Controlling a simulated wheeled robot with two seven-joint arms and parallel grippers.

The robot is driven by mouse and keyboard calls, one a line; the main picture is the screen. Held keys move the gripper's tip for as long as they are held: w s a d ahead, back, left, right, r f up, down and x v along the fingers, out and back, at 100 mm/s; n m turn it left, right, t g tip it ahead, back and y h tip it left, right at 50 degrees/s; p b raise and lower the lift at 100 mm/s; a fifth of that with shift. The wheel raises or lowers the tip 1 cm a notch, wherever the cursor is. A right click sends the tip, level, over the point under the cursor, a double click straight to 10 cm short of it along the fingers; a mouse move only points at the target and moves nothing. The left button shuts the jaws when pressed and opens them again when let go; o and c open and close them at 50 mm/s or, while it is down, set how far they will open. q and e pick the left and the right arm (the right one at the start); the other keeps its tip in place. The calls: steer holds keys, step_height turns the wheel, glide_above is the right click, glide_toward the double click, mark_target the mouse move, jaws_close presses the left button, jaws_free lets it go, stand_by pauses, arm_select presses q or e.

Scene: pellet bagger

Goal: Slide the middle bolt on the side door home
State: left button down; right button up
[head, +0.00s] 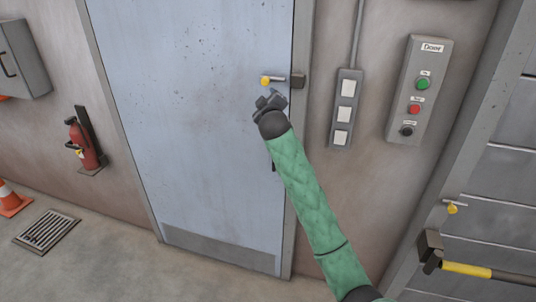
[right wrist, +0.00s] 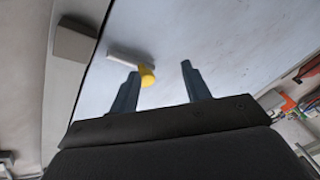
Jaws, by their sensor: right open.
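The bolt (head: 279,78) on the pale blue side door (head: 190,90) has a silver rod and a yellow knob (head: 265,80). A grey-brown keeper block (head: 298,80) sits at the frame to its right. In the right wrist view, the knob (right wrist: 147,75) shows near the left finger, the rod (right wrist: 126,58) points toward the keeper (right wrist: 75,42), and a small gap shows between them. My right gripper (head: 270,98) is just below the knob in the head view, open and empty. Whether it touches the knob is unclear. Other bolts on this door do not show. My left gripper is out of view.
A switch strip (head: 346,110) and a door button box (head: 418,90) are on the wall to the right. A yellow-banded bar (head: 466,269) juts in at lower right. The floor before the door is clear.

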mark_target(265, 83)
step_height(265, 83, up, 3)
steer(key=n+t+y, duration=0.1)
steer(key=n+t, duration=0.1)
steer(key=n, duration=0.1)
steer(key=shift+w+f+n, duration=0.1)
steer(key=shift+n, duration=0.3)
steer(key=shift+w+r+p, duration=0.35)
steer(key=shift+w+p, duration=0.15)
steer(key=shift+w, duration=0.15)
steer(key=p+x, duration=0.2)
steer(key=x, duration=0.3)
steer(key=shift+w+f, duration=0.1)
steer(key=shift+w, duration=0.05)
arm_select(q)
steer(key=s+a+f+t, duration=0.1)
steer(key=s+f, duration=0.3)
steer(key=s, duration=0.1)
steer(key=shift+s+t+p, duration=0.15)
steer(key=shift+t+p, duration=0.2)
steer(key=shift+t, duration=0.05)
arm_select(e)
steer(key=shift+w+a, duration=0.15)
steer(key=shift+w, duration=0.4)
arm_select(q)
steer(key=shift+a, duration=0.1)
arm_select(e)
steer(key=shift+c, duration=0.5)
